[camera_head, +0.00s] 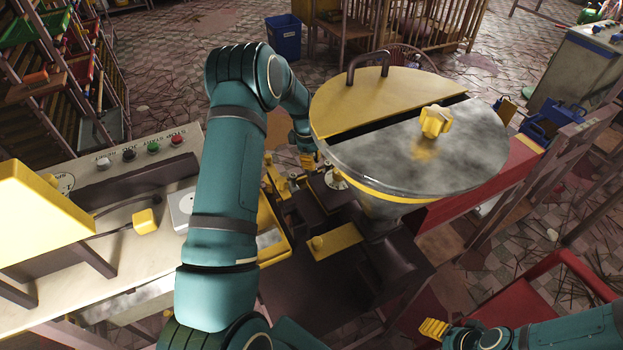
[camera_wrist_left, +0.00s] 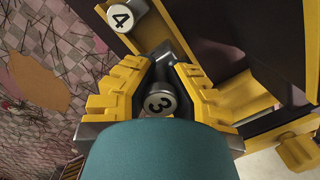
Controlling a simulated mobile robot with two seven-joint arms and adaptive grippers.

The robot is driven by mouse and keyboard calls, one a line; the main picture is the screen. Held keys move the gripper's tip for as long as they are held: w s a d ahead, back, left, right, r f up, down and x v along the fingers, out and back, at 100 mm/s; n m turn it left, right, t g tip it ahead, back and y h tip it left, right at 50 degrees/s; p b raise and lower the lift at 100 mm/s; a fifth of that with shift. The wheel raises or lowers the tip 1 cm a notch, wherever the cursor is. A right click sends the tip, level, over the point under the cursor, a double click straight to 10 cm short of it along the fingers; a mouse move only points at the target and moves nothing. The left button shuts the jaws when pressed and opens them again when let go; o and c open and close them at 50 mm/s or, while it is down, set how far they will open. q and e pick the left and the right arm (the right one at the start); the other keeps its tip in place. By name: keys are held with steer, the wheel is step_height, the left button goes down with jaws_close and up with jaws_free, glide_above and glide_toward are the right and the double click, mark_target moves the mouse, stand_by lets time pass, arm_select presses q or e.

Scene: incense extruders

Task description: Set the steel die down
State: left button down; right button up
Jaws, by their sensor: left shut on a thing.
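My left gripper (camera_wrist_left: 158,88) has its yellow fingers closed on both sides of a steel die (camera_wrist_left: 158,101), a short grey cylinder whose round pale end is marked 3. In the head view the left gripper (camera_head: 307,161) is small and partly hidden, just left of the large round hopper. The die cannot be made out there. Another die (camera_wrist_left: 122,16), marked 4, sits in a yellow rack (camera_wrist_left: 152,38) just beyond the held die in the left wrist view. Whether the held die touches the rack is unclear. My right gripper (camera_head: 433,328) shows only partly, at lower right.
The round hopper (camera_head: 420,165) with a half-open yellow lid stands close right of my left gripper. A bench with a button panel (camera_head: 130,157) lies left. A red frame (camera_head: 555,262) is near my right arm. A blue bin (camera_head: 283,38) stands behind.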

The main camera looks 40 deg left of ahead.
mark_target(312, 175)
arm_select(q)
step_height(312, 175, down, 6)
steer(key=shift+w+f+b, duration=0.1)
steer(key=shift+b, duration=0.2)
steer(key=c, duration=1.5)
jaws_free()
steer(key=shift+f, duration=0.15)
steer(key=o, duration=0.4)
